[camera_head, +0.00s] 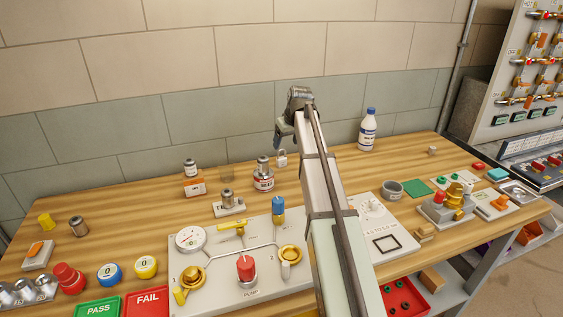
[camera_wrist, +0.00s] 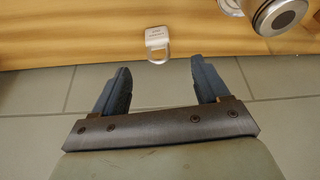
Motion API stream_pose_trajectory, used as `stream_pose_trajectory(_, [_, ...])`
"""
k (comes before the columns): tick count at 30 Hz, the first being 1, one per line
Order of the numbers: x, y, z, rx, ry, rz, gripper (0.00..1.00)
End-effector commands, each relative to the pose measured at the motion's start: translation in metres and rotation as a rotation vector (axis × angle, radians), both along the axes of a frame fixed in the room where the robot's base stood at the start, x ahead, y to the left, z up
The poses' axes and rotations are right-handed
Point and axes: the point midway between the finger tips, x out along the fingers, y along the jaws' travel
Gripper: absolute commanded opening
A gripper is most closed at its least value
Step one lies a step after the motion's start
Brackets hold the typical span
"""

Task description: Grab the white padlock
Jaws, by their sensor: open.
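The white padlock (camera_head: 282,158) stands near the back edge of the wooden workbench in the head view, close to the wall. In the wrist view the padlock (camera_wrist: 156,40) shows at the top centre with its pale shackle loop toward my gripper. My gripper (camera_wrist: 161,80) is open and empty, its two blue fingers apart. The padlock lies beyond the fingertips, roughly in line with the gap between them, and apart from both. In the head view my gripper (camera_head: 279,138) is above the back of the bench, just over the padlock, partly hidden by my arm.
A metal canister with a red label (camera_head: 263,174) stands just left of the padlock. A white bottle with a blue cap (camera_head: 368,130) stands to the right, past my arm. The stone wall (camera_head: 180,130) rises behind the bench. A panel with gauge and valves (camera_head: 225,278) lies in front.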

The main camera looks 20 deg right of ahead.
Motion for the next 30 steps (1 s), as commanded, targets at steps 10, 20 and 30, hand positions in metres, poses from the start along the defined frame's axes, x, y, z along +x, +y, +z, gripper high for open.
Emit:
stream_pose_trajectory(10, [0.021, 0.004, -0.051, 0.000, 0.001, 0.001, 0.74])
stream_pose_trajectory(20, [0.027, 0.005, -0.064, -0.001, 0.001, 0.001, 0.74])
stream_pose_trajectory(30, [0.046, 0.004, -0.100, 0.000, 0.001, 0.001, 0.74])
